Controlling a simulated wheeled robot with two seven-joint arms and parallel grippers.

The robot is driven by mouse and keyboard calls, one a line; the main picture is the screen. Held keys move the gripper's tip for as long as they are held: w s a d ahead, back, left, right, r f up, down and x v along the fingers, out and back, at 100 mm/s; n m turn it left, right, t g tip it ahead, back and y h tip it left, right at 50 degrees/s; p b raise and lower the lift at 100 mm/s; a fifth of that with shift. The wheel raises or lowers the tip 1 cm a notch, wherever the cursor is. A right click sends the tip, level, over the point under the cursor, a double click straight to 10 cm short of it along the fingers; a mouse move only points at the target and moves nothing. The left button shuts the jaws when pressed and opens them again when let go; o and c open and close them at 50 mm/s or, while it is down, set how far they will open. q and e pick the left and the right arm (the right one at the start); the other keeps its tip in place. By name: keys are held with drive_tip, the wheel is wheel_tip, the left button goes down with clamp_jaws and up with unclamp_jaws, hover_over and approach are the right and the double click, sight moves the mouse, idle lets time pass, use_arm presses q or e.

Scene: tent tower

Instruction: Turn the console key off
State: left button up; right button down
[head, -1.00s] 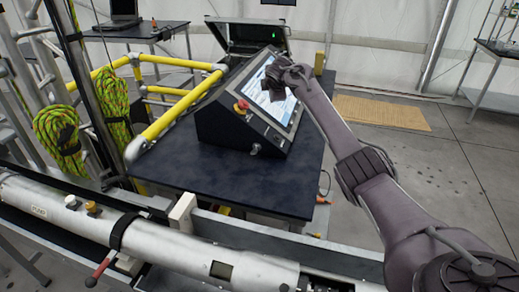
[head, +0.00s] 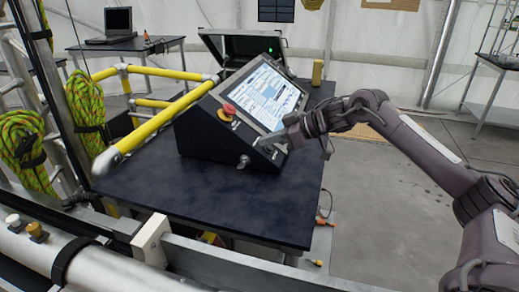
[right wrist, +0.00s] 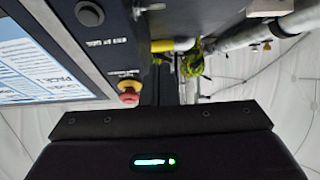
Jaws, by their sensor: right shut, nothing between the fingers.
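The console (head: 222,128) is a dark sloped box with a lit screen (head: 262,92), standing on the dark table. A small silver piece that looks like the key (head: 243,161) sticks out low on its front face. A red emergency stop (head: 227,112) on a yellow base sits left of the screen; it also shows in the right wrist view (right wrist: 129,94). My right gripper (head: 280,137) is shut and empty at the console's lower right front edge, to the right of the key. I cannot tell whether it touches the console. My left gripper is out of view.
The dark table top (head: 200,200) is clear in front of the console. Yellow rails (head: 150,133) run along its left side. An open black case (head: 240,46) stands behind the console. A black round button (right wrist: 89,13) shows on the panel in the right wrist view.

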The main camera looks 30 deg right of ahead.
drive_tip(key=p, duration=0.3)
hover_over(245, 159)
drive_tip(key=s+a, duration=0.2)
wheel_tip(245, 159, down, 4)
drive_tip(key=shift+w+d+r, duration=0.1)
drive_tip(key=shift+r, duration=0.05)
wheel_tip(245, 159, down, 3)
drive_tip(key=shift+r, duration=0.15)
drive_tip(key=shift+s+d+f, duration=0.25)
drive_tip(key=shift+s+f, duration=0.05)
drive_tip(key=shift+f, duration=0.55)
drive_tip(key=shift+p, duration=0.35)
